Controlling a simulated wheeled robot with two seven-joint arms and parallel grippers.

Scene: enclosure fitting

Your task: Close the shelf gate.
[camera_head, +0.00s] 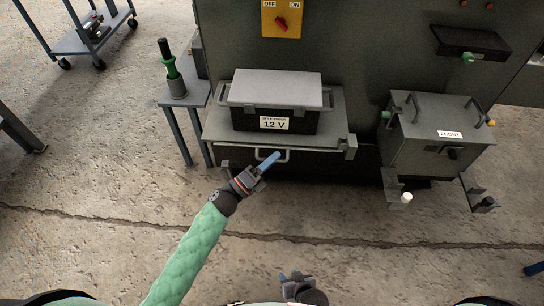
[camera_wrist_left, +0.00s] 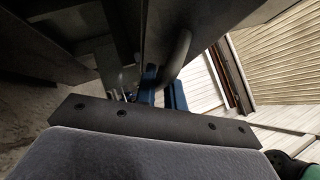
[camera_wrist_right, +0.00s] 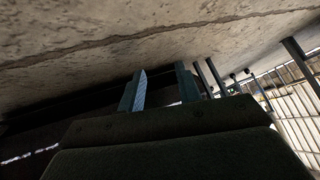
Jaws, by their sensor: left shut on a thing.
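A grey shelf (camera_head: 222,129) on the dark cabinet carries a black battery box labelled 12 V (camera_head: 247,118) with a grey lid. A light U-shaped handle (camera_head: 286,155) sits at the shelf's front edge, which I take to be the gate's handle. My left gripper (camera_head: 268,162) is at this handle, its blue fingers shut on it. In the left wrist view the blue fingers (camera_wrist_left: 161,88) meet a dark curved bar (camera_wrist_left: 178,58). The gate's exact position is hard to tell. My right gripper (camera_head: 294,280) is low, near the bottom edge, open and empty; its fingers are apart in the right wrist view (camera_wrist_right: 160,90).
A grey box (camera_head: 425,150) with a front label hangs right of the shelf. A small side table (camera_head: 197,92) at left holds a green-and-black tool (camera_head: 170,65). A yellow OFF/ON switch (camera_head: 281,20) is above. The concrete floor in front is clear.

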